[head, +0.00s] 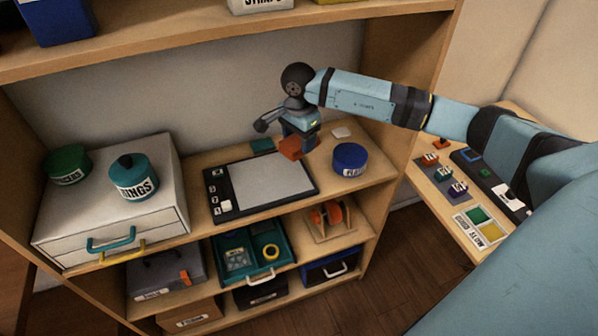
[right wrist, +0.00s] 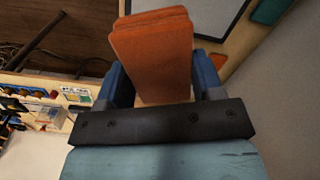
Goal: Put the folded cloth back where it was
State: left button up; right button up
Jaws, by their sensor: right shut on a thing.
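The folded cloth (head: 290,148) is a small orange block of layers. It also shows in the right wrist view (right wrist: 153,50), between the two blue fingers. My right gripper (head: 301,139) is shut on it and holds it at the middle shelf board, just behind the right end of the black-framed tablet (head: 272,180). I cannot tell whether the cloth touches the board. My left gripper is out of view.
A teal flat piece (head: 262,146) lies left of the cloth and a white one (head: 341,132) to its right. A blue round tin (head: 350,159) stands at the right. A white drawer box (head: 112,210) with two tins fills the left. The upper shelf (head: 200,38) overhangs.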

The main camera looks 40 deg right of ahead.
send_over(299, 180)
notch_tip(299, 180, down, 8)
jog(key=shift+f, duration=0.15)
notch_tip(299, 180, down, 4)
jog(key=shift+r+p, duration=0.1)
jog(key=shift+p, duration=0.25)
jog(key=o, duration=0.9)
jog(key=shift+c, duration=0.2)
jog(key=shift+r, duration=0.1)
